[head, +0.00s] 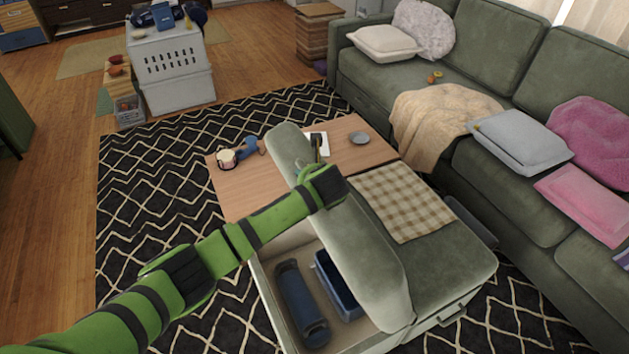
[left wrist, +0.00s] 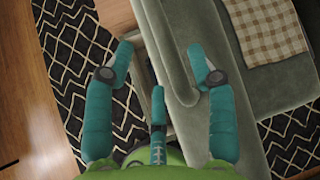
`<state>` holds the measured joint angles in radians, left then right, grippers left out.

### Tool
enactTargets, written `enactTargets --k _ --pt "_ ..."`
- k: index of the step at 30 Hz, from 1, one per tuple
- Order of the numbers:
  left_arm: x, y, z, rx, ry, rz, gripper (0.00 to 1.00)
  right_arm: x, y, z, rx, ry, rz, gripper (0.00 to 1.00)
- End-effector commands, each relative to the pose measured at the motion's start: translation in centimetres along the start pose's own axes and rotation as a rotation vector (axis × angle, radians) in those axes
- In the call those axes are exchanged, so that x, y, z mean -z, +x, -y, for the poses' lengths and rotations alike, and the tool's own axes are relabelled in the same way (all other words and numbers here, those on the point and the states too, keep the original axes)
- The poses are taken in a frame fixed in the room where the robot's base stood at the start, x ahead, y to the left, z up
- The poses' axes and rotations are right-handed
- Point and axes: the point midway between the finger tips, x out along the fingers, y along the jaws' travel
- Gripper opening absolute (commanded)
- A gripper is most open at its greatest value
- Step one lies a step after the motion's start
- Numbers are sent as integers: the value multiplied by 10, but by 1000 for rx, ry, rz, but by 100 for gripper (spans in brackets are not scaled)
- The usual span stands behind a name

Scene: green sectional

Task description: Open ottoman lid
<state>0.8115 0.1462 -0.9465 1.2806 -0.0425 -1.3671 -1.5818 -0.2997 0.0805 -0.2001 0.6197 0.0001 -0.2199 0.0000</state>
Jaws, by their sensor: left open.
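The ottoman (head: 440,250) is grey-green, and its near-left lid (head: 360,255) stands raised on edge, tilted up. The open storage space below shows a dark blue rolled item (head: 300,305) and a blue bin (head: 338,287). My left gripper (head: 318,178) is at the lid's upper part, on its left side. In the left wrist view the open teal fingers (left wrist: 162,58) spread on either side of the lid's long edge (left wrist: 178,75); contact cannot be told. My right gripper is in neither view.
A wooden table surface (head: 235,195) beyond the lid holds a mug (head: 227,159), a small dish (head: 359,137) and papers. A checkered cloth (head: 405,200) lies on the ottoman. A green sofa (head: 500,60) runs along the right. Patterned rug (head: 150,190) lies clear at left.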

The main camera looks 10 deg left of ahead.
Motion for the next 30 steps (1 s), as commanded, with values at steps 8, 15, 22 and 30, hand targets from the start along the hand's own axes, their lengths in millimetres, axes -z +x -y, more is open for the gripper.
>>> enactTargets --k 8,15,22,30 --pt "0 -44 1 5 1 0 56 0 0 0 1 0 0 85" --pt "0 -57 0 1 1 0 56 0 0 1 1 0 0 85" --pt "0 -57 0 1 1 0 56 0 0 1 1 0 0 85" --pt "4 -57 -2 2 -15 -10 56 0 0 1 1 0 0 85"
